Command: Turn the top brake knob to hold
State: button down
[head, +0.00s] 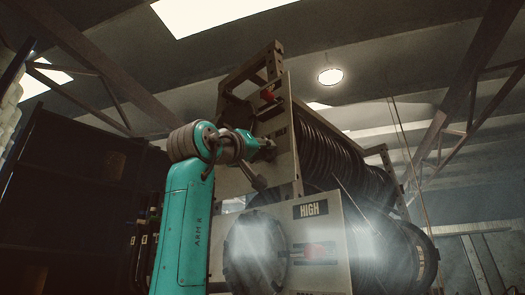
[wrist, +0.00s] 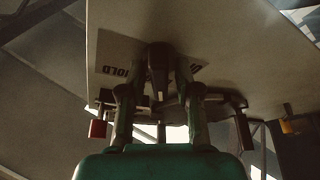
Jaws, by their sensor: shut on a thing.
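The top brake knob (wrist: 158,58) is a dark, narrow grip on a pale panel, seen close up in the wrist view. My gripper (wrist: 158,85) is shut on it, one finger at each side. A label reading HOLD (wrist: 122,70) shows upside down left of the knob; the label on the right (wrist: 196,70) is mostly hidden by a finger. In the head view my gripper (head: 268,146) is against the upper panel (head: 284,170) of the hose machine, and the knob is hidden there. The knob's exact angle is hard to tell.
Black hose coils (head: 345,165) fill the machine behind. A small red part (head: 268,95) sits above my gripper. Dark shelving (head: 75,190) stands at left.

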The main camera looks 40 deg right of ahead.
jog(key=m+g, duration=0.2)
jog(key=m, duration=0.2)
jog(key=m+g+h, duration=0.1)
jog(key=m+g, duration=0.2)
jog(key=m, duration=0.2)
jog(key=m+g, duration=0.2)
jog(key=m, duration=0.1)
jog(key=m+g+y, duration=0.1)
jog(key=m, duration=0.3)
jog(key=shift+m+g, duration=0.3)
jog(key=shift+g, duration=0.1)
jog(key=shift+s, duration=0.1)
jog(key=c, duration=1.1)
grip_release()
jog(key=shift+c, duration=0.2)
jog(key=shift+a, duration=0.1)
jog(key=v, duration=1.2)
jog(key=shift+f, duration=0.1)
